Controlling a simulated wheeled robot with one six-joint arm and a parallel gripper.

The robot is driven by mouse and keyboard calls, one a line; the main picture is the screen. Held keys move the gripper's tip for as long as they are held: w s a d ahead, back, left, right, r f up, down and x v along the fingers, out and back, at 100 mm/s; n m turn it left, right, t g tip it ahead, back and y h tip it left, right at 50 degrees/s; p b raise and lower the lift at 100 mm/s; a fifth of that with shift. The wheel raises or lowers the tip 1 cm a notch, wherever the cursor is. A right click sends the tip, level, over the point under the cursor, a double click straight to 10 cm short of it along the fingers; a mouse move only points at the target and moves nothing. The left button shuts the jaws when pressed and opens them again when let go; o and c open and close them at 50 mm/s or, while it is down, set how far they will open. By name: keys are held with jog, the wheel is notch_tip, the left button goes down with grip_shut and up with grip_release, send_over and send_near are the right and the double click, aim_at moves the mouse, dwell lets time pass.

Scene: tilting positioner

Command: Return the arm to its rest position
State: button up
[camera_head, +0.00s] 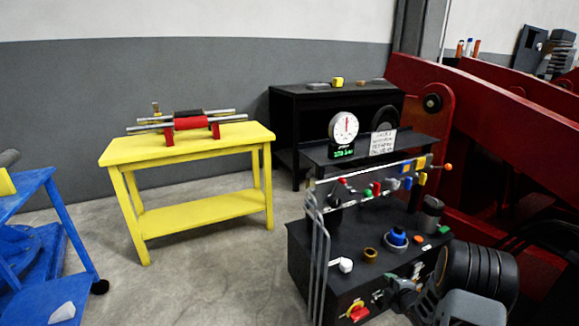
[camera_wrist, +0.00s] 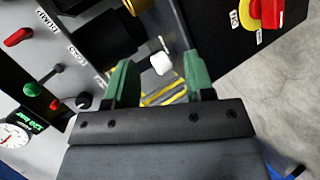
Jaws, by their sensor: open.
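My gripper (camera_wrist: 163,75) shows in the wrist view with its two green fingers spread apart and nothing held between them. In the head view my gripper (camera_head: 385,297) is low at the right, by the front face of the black control console (camera_head: 305,255). Part of my arm (camera_head: 470,308) shows beside it. In the wrist view a white knob (camera_wrist: 161,63) appears beyond the gap between the fingers. A red rotary switch on a yellow disc (camera_wrist: 265,10) is at the upper right. I cannot tell whether the gripper touches the console.
The console bears a dial gauge (camera_head: 343,127), coloured levers, knobs and a front red-yellow switch (camera_head: 357,311). A yellow table (camera_head: 190,150) with a red-and-steel fixture stands left of it. A blue frame (camera_head: 60,260) is at far left. Large red machinery (camera_head: 430,110) fills the right. Floor between is clear.

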jog(key=s+a+r+m+g+h+p, duration=0.2)
jog(key=a+r+m+p, duration=0.3)
jog(key=r, duration=0.9)
jog(key=s+r+m+g+h+p, duration=0.1)
jog(key=s+r+m+h+p, duration=0.15)
jog(key=r+p, duration=0.75)
jog(key=s+a+r+m+g+y+p, duration=0.1)
jog(key=s+a+r+m+g+p, duration=0.2)
jog(key=s+r, duration=0.7)
jog(key=s+a+r+m+g+y+p, duration=0.2)
jog(key=s+a+r+m+p, duration=0.4)
jog(key=r, duration=0.8)
jog(key=s+a+m, duration=0.1)
jog(key=s+a, duration=0.2)
jog(key=s, duration=0.2)
jog(key=shift+a+r+g, duration=0.15)
jog(key=shift+a+g, duration=0.15)
jog(key=shift+g, duration=0.1)
jog(key=shift+d, duration=0.15)
